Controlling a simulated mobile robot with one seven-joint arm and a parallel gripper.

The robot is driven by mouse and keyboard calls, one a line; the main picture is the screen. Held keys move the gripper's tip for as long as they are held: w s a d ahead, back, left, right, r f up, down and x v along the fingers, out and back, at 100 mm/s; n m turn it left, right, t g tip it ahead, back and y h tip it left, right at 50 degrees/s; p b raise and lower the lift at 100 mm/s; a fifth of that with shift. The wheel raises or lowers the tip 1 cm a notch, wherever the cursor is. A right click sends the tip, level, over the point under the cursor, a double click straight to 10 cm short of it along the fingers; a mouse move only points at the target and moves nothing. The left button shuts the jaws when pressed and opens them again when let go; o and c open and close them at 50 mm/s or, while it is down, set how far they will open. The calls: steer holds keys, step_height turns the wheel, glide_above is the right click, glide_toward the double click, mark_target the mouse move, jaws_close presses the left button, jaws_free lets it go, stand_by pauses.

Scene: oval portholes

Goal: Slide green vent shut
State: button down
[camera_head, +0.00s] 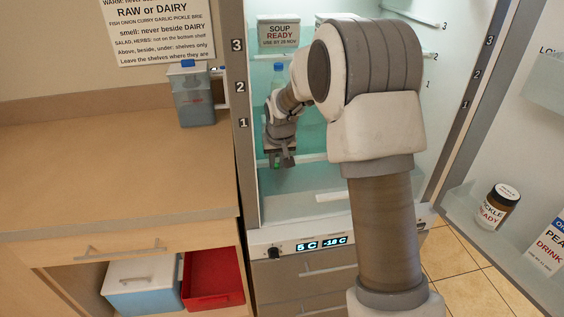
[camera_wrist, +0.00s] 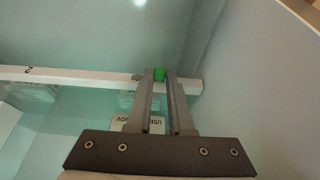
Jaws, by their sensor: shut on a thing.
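The green vent shows as a small green piece (camera_wrist: 159,73) at the fingertips in the wrist view, in front of a white shelf edge. It also shows as a small green spot (camera_head: 277,164) under my gripper in the head view. My gripper (camera_head: 281,160) is inside the open fridge, at its left side, pointing down. Its two fingers are shut on the green piece, seen between them in the wrist view (camera_wrist: 160,82). The fingers hide most of the vent, and I cannot tell how far it is slid.
The fridge's shelves hold a soup container (camera_head: 278,35) and a blue-capped bottle (camera_head: 279,75). The open door at right holds a pickle jar (camera_head: 498,207). A counter (camera_head: 110,165) with a lidded container (camera_head: 192,98) stands at left. A white shelf edge (camera_wrist: 70,75) lies close to my fingers.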

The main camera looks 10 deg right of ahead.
steer(key=shift+a, duration=0.25)
steer(key=c, duration=0.8)
jaws_free()
steer(key=p+v, duration=0.2)
steer(key=v, duration=1.5)
steer(key=shift+s+r, duration=0.15)
steer(key=shift+r, duration=0.1)
steer(key=s+d+r+p, duration=0.2)
steer(key=s+r, duration=0.5)
steer(key=s, duration=0.7)
steer(key=s+d+t+p, duration=0.1)
steer(key=s+p, duration=0.1)
steer(key=s, duration=1.4)
steer(key=shift+d+f, duration=0.15)
steer(key=shift+f, duration=0.15)
